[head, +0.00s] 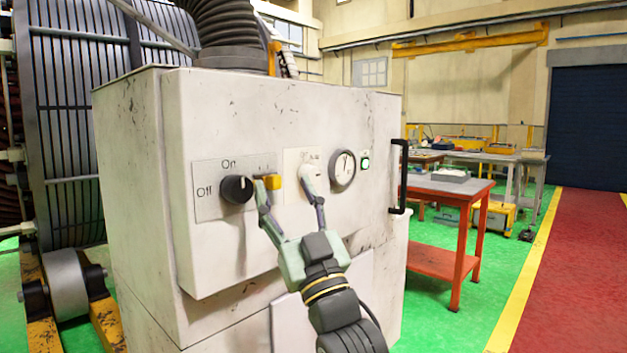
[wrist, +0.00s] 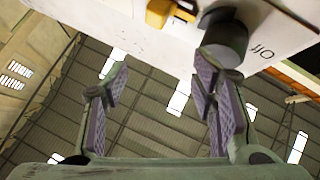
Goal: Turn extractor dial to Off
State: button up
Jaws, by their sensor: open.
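The extractor dial (head: 235,189) is a dark round knob on the pale cabinet's front panel. "On" is printed above it and "Off" to its left. A small light mark seems to show at its upper right edge, but its exact setting is hard to read. My gripper (head: 287,188) is open and empty in front of the panel, to the right of the dial. Its left finger is near the dial's right side; contact cannot be told. In the wrist view the dial (wrist: 225,42) is beyond the right-hand finger of my gripper (wrist: 158,85), with "Off" upside down beside it.
A yellow block (head: 275,182) sits on the panel just right of the dial, close behind the fingers. A round gauge (head: 342,170), a green-lit button (head: 365,160) and a black handle (head: 399,176) are farther right. A red table (head: 450,188) stands beyond the cabinet.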

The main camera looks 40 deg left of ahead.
aim_at(314, 173)
jog(key=w+g+h, duration=0.3)
jog(key=w, duration=0.8)
jog(key=w+d+r+n+g+h+b, duration=0.1)
jog(key=w+d+g+h, duration=0.15)
jog(key=d+g, duration=0.3)
jog(key=shift+h, duration=0.35)
jog(key=a+p, duration=0.2)
jog(key=a, duration=0.8)
jog(key=shift+w+a+r+p, duration=0.1)
jog(key=shift+a+p, duration=0.15)
jog(key=shift+p, duration=0.1)
jog(key=c, duration=1.1)
jog(key=shift+n, duration=0.3)
jog(key=shift+c, duration=0.2)
